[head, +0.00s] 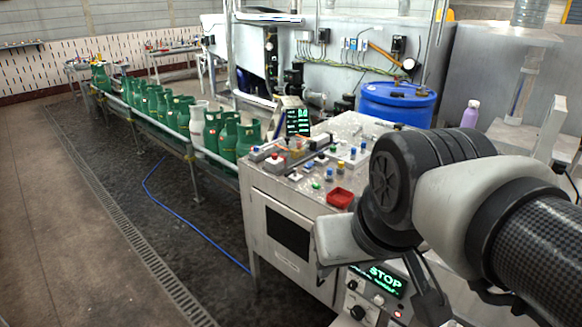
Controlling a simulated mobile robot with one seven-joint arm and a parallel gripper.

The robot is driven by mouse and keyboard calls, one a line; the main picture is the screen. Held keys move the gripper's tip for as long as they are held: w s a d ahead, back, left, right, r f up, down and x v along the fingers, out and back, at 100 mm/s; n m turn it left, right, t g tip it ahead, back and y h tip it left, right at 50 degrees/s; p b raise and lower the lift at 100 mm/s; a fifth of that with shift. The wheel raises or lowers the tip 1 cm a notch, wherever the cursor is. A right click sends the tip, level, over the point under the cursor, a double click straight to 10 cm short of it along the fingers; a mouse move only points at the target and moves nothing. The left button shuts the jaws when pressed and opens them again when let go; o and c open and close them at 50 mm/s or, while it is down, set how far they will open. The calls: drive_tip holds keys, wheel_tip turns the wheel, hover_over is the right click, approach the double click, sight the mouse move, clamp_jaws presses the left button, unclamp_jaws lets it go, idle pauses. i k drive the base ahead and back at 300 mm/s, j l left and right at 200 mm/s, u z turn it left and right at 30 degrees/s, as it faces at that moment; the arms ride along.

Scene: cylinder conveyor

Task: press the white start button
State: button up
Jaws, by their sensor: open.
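The control panel (390,301) with a green-lit display reading STOP (378,280) is at the bottom centre, partly covered by my arm. I cannot tell which pale button is the start button. My gripper (345,242) is just above the panel, in front of the cabinet. Its pale body shows, but its fingertips are mostly hidden by my arm. I see nothing held in it.
Green cylinders (160,105) and a pale one (197,122) line the conveyor at left. A blue drum (397,105) and purple bottle (470,114) stand behind. The left floor is mostly open.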

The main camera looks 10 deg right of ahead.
sight(378, 301)
drive_tip(key=z, duration=0.9)
drive_tip(key=k+l+u, duration=0.2)
drive_tip(key=l+u, duration=0.15)
drive_tip(key=u, duration=0.3)
drive_tip(key=l+u, duration=0.1)
drive_tip(key=u, duration=0.35)
drive_tip(key=l+u, duration=0.15)
drive_tip(key=u, duration=0.3)
drive_tip(key=l+u, duration=0.15)
drive_tip(key=u, duration=0.3)
